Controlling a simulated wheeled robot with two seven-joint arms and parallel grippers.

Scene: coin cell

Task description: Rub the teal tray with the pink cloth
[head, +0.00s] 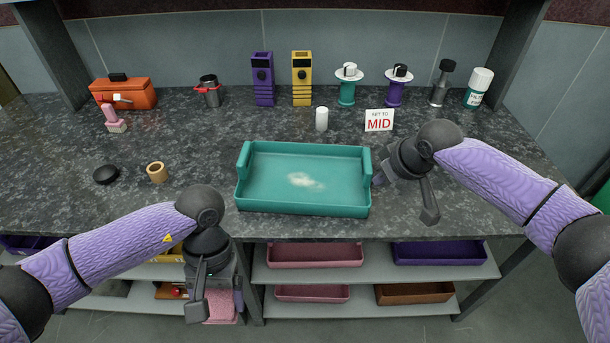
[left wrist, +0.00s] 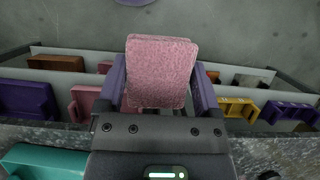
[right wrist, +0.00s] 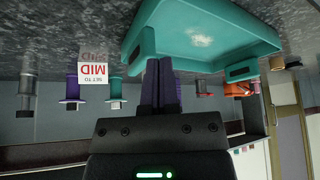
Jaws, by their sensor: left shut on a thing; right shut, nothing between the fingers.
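The teal tray (head: 303,205) lies on the dark counter near its front edge, with a whitish smear (head: 305,181) on its floor. It also shows in the right wrist view (right wrist: 215,60). My left gripper (head: 220,300) is shut on the pink cloth (left wrist: 160,70), a folded fuzzy pad held in front of the counter, at about lower shelf height; in the head view the cloth (head: 221,309) is partly hidden. My right gripper (head: 377,180) is shut and empty beside the tray's right end wall; I cannot tell whether it touches.
A black disc (head: 106,175) and a tan ring (head: 157,172) lie left of the tray. A white cylinder (head: 322,118) and a "SET TO MID" sign (head: 379,121) stand behind it. Shelves with pink bins (head: 314,256) lie below the counter. Several containers line the back.

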